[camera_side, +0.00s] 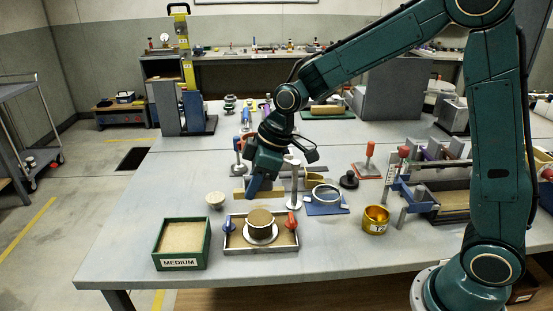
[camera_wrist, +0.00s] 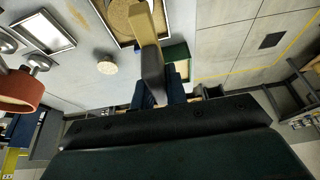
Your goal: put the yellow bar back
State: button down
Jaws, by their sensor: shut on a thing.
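The yellow bar (camera_wrist: 145,22) extends from my gripper (camera_wrist: 155,88) in the wrist view, with a dark, shaded face nearest the jaws. My gripper is shut on it. In the side view, my gripper (camera_side: 254,188) points down over the bench, behind the shallow tray. Yellow-tan strips show beside and behind the jaws there; I cannot tell which belongs to the held bar. In the wrist view the bar's far end overlaps the picture of the sand tray; the gap between them cannot be judged. The bar's resting place cannot be made out.
A shallow tray (camera_side: 262,249) with a round sand mould, blue and red knobs stands in front. A green MEDIUM box (camera_side: 181,261) is left of it, a pale cup (camera_side: 215,200) behind. A brass cup (camera_side: 376,219) and ring plate (camera_side: 327,208) stand right. Bench at far left is clear.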

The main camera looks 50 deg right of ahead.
notch_tip(320, 180, up, 10)
jog(key=shift+r, duration=0.1)
jog(key=w+d+m+t+h, duration=0.1)
jog(key=w+d+m, duration=0.1)
jog(key=w+d, duration=0.45)
jog(key=w+d+m, duration=0.2)
jog(key=w+d, duration=0.1)
jog(key=d, duration=0.6)
jog(key=m+h, duration=0.2)
jog(key=m, duration=0.3)
send_over(308, 168)
jog(key=shift+f, duration=2.65)
notch_tip(308, 168, down, 20)
jog(key=shift+r, duration=0.1)
jog(key=shift+f, duration=0.2)
jog(key=c, duration=1.4)
grip_release()
